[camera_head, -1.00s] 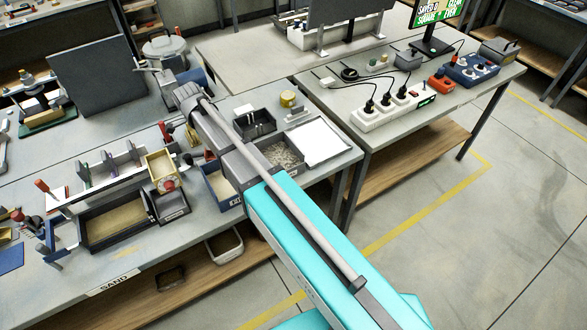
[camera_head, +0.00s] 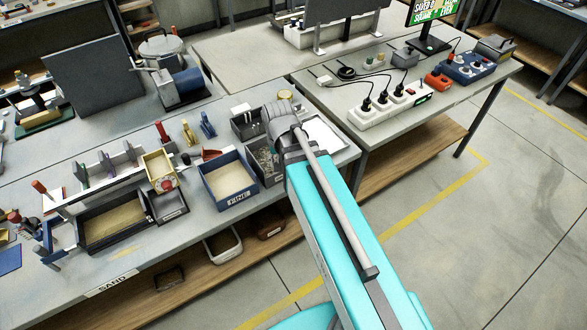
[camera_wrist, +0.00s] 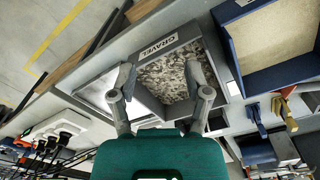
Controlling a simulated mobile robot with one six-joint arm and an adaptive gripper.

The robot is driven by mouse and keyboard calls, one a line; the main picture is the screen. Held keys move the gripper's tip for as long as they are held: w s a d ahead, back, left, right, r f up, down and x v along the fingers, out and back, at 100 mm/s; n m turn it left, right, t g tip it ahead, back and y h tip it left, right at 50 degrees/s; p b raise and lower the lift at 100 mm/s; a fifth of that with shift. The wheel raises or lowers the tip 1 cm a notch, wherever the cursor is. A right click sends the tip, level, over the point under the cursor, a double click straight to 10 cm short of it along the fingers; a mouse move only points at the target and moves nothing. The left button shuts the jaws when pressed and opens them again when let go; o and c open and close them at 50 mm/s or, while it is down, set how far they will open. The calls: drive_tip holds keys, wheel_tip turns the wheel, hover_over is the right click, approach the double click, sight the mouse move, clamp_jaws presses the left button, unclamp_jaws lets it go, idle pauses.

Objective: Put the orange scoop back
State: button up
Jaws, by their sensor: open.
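My gripper (camera_wrist: 160,97) is open and empty in the wrist view, its two fingers spread above the gravel bin (camera_wrist: 143,108). In the head view my arm hides it. No clear orange scoop shows. A small red-orange piece (camera_head: 211,154) lies behind the blue bin (camera_head: 228,205) of sand-coloured fill; I cannot tell whether it is the scoop. Behind it stand a red upright piece (camera_head: 162,132), a yellow one (camera_head: 189,132) and a blue one (camera_head: 208,126). The yellow (camera_wrist: 286,108) and blue (camera_wrist: 257,117) ones also show in the wrist view.
The sand tray (camera_head: 86,245) and a small grey bin (camera_head: 172,215) stand left of the blue bin. A dark caddy (camera_head: 242,127) and a white sheet (camera_head: 325,135) are near my arm. Power strips (camera_head: 380,112) lie on the right table. Clear tabletop lies behind the upright pieces.

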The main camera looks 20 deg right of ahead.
drive_tip(key=shift+s+d+n, duration=0.65)
drive_tip(key=shift+s+d, duration=0.05)
drive_tip(key=shift+s, duration=0.25)
drive_tip(key=shift+s+d+n, duration=0.65)
drive_tip(key=shift+s, duration=0.3)
idle(0.8)
